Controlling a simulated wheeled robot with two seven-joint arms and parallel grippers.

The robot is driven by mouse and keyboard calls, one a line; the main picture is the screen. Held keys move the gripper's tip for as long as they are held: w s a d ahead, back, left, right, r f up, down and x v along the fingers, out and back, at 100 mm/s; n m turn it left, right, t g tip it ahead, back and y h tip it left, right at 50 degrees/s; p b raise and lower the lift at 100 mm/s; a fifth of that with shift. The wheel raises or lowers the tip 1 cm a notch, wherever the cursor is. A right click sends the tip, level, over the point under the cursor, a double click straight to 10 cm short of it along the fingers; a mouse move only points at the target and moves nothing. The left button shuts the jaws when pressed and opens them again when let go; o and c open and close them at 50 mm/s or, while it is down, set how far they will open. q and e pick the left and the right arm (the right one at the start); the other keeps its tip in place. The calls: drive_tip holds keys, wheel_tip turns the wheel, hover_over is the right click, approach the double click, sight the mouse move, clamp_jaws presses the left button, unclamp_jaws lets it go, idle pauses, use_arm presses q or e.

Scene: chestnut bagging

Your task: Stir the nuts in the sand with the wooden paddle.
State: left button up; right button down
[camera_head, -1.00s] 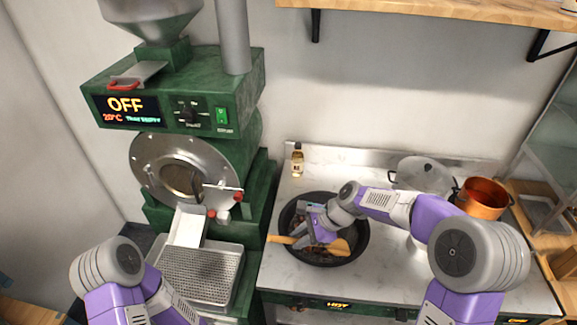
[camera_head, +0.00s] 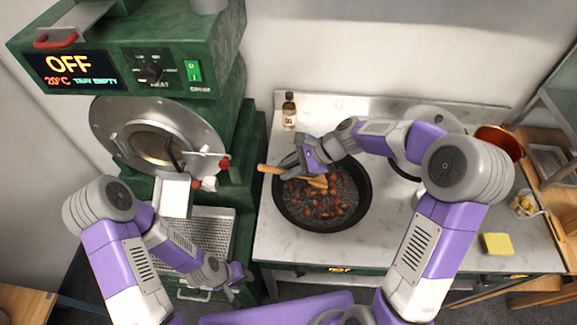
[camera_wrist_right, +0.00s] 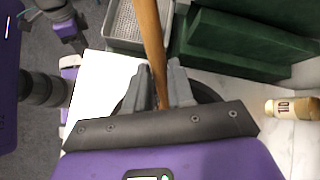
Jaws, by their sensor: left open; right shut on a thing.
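The wooden paddle (camera_head: 318,182) lies across the back left of the black pan (camera_head: 281,207), its handle end sticking out past the left rim. My right gripper (camera_head: 300,172) is shut on the paddle's handle over the pan's back left. In the right wrist view the handle (camera_wrist_right: 148,38) runs up between the fingers (camera_wrist_right: 156,92). Brown nuts (camera_head: 325,206) lie scattered in dark sand in the pan. The paddle's flat end is at the sand; how deep it reaches I cannot tell. My left gripper (camera_head: 234,284) is open and empty, low in front of the green machine.
The green roaster (camera_head: 222,125), its display reading OFF, stands left with a perforated tray (camera_head: 211,232). A small bottle (camera_head: 289,112) stands behind the pan. A copper pot (camera_head: 499,139), a yellow sponge (camera_head: 496,244) and a small glass container (camera_head: 523,205) are right. The front right counter is mostly clear.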

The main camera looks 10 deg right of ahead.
wheel_tip(320, 180, down, 9)
drive_tip(key=b, duration=0.6)
drive_tip(key=shift+r, duration=0.15)
drive_tip(key=shift+w, duration=0.1)
